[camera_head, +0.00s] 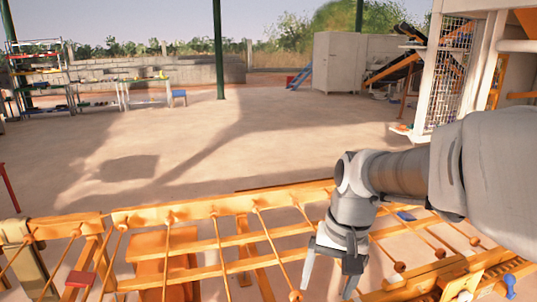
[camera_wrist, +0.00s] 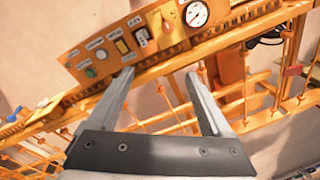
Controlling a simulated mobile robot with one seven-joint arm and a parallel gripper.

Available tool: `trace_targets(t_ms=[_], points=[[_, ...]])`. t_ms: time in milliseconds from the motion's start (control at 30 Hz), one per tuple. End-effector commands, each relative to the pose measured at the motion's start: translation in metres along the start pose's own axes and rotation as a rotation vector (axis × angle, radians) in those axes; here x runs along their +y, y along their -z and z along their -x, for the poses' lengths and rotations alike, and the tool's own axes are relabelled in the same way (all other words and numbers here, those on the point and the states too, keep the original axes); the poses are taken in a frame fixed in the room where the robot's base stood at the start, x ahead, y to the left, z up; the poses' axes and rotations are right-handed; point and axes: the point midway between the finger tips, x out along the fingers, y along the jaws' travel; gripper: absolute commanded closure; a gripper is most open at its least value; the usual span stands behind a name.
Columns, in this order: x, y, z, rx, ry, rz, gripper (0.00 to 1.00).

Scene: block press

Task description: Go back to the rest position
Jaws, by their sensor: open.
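My gripper (camera_head: 330,282) hangs at the lower right of the head view, over the orange frame (camera_head: 220,208) of the press. Its two fingers are spread apart with nothing between them. In the wrist view my gripper (camera_wrist: 162,92) is open, with its fingertips pointing toward an orange control panel (camera_wrist: 150,38).
Orange rails and rods spread below my gripper. A red block (camera_head: 80,279) sits at the lower left and a blue piece (camera_head: 405,216) at the right. A white cage (camera_head: 447,75) stands at the right. The concrete floor (camera_head: 220,145) beyond the frame is open.

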Motion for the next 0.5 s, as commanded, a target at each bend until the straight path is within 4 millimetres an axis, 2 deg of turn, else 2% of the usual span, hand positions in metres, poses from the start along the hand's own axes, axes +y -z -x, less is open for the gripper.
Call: trace_targets(t_ms=[33, 200, 400, 500], points=[[0.003, -0.009, 0.02, 0.04, 0.003, 0.02, 0.16], [0.016, -0.036, 0.058, 0.16, -0.002, 0.095, 0.16], [0.03, -0.068, 0.092, 0.301, -0.021, 0.179, 0.16], [0.037, -0.08, 0.103, 0.359, -0.034, 0.214, 0.16]])
